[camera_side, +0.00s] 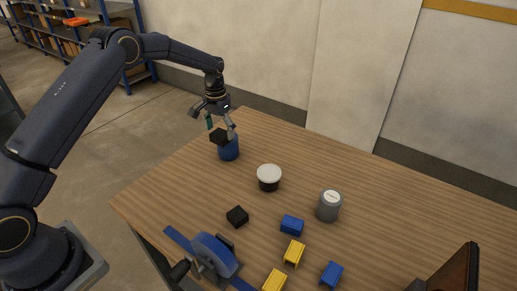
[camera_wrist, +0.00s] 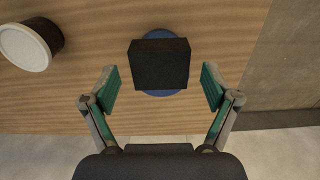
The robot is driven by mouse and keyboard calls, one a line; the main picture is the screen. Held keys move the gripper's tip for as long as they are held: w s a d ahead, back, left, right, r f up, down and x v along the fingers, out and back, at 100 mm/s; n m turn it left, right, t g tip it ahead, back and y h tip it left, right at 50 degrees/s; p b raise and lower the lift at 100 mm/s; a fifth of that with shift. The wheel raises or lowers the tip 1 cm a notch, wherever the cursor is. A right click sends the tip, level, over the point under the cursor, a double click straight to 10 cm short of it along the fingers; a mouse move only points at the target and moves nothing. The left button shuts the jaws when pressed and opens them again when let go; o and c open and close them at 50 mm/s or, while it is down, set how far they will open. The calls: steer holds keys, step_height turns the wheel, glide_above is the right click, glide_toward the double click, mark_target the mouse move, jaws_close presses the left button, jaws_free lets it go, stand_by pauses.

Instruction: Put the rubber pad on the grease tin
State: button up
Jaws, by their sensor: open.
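A black block that looks like the rubber pad (camera_side: 219,136) sits on top of a round blue tin (camera_side: 229,151) near the far left edge of the table. In the wrist view the black pad (camera_wrist: 160,63) covers most of the tin, whose blue rim (camera_wrist: 162,93) shows below it. My gripper (camera_side: 221,127) is open above the blue tin, with its fingers on either side of the pad. In the wrist view a gap shows between each finger and the pad. No label shows which container is the grease tin.
A black tub with a white lid (camera_side: 269,175) and a grey can (camera_side: 329,206) stand to the right. A second black block (camera_side: 237,216) lies nearer. Blue blocks (camera_side: 292,225), yellow blocks (camera_side: 294,252) and a blue clamp-like tool (camera_side: 213,254) lie in front. The far right tabletop is clear.

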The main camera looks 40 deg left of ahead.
mark_target(220, 134)
steer(key=s+d+r+t, duration=0.15)
steer(key=s+r, duration=0.25)
steer(key=r, duration=0.7)
steer(key=s+d+r, duration=0.2)
steer(key=s+r, duration=0.2)
steer(key=r, duration=0.7)
steer(key=s+d+r+t, duration=0.1)
steer(key=s+d+r, duration=0.15)
steer(key=s, duration=0.65)
steer(key=s+d+r+t, duration=0.1)
steer(key=s+r+t, duration=0.15)
steer(key=s, duration=0.65)
steer(key=s+f, duration=0.3)
steer(key=s, duration=0.6)
steer(key=shift+d+f+t, duration=0.15)
steer(key=shift+d+t, duration=0.1)
steer(key=shift+t, duration=0.05)
steer(key=shift+o, duration=0.4)
